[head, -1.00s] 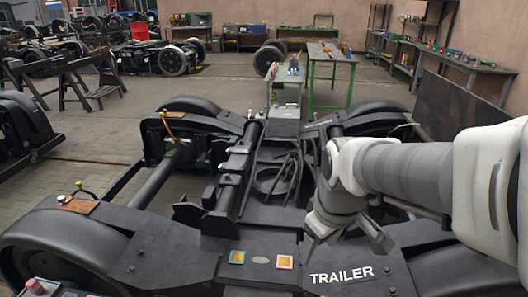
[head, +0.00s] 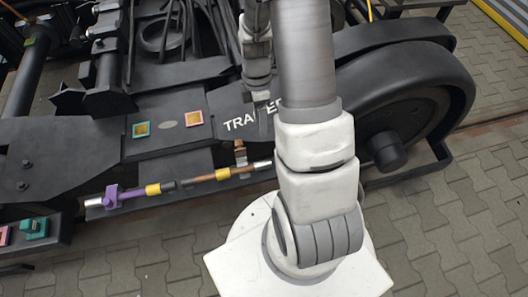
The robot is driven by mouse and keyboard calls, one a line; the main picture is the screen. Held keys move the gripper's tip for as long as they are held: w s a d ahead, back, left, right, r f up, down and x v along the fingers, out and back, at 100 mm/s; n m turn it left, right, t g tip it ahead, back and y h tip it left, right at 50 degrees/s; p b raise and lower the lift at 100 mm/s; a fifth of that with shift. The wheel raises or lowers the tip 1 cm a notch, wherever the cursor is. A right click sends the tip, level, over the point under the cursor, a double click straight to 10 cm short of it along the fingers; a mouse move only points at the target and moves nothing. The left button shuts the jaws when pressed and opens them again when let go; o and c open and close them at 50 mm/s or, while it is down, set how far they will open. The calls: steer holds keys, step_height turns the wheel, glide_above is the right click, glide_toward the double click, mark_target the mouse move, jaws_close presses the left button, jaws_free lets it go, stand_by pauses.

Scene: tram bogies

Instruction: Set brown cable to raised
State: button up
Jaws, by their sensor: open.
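A brown cable (head: 200,179) runs along the near side of the bogie in the head view, slanting slightly up to the right. It is in line between two yellow bands, with a purple clamp (head: 112,197) farther left and silvery ends. A small brown block (head: 240,152) stands just above its right part. The cable lies low, beside the frame edge. My gripper (head: 261,108) hangs in front of the TRAILER lettering, above and right of the cable and apart from it. It is open and looks empty; my arm partly hides it and its fingertips are hard to make out.
The black bogie frame fills the upper half, with a teal-edged plate (head: 142,129), a pink-edged plate (head: 194,118) and loose black hoses (head: 165,30) on it. A large black wheel (head: 400,110) is at the right. The paved floor (head: 460,220) in front is clear.

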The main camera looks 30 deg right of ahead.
mark_target(264, 162)
steer(key=s+f+b, duration=0.1)
steer(key=f+b, duration=0.1)
steer(key=f, duration=0.3)
steer(key=s+f+b, duration=0.1)
steer(key=f+b, duration=0.1)
steer(key=f, duration=0.4)
steer(key=s+a+f+b, duration=0.1)
steer(key=f, duration=0.5)
steer(key=shift+s+b, duration=0.15)
steer(key=shift+b, duration=0.25)
jaws_close()
stand_by(0.5)
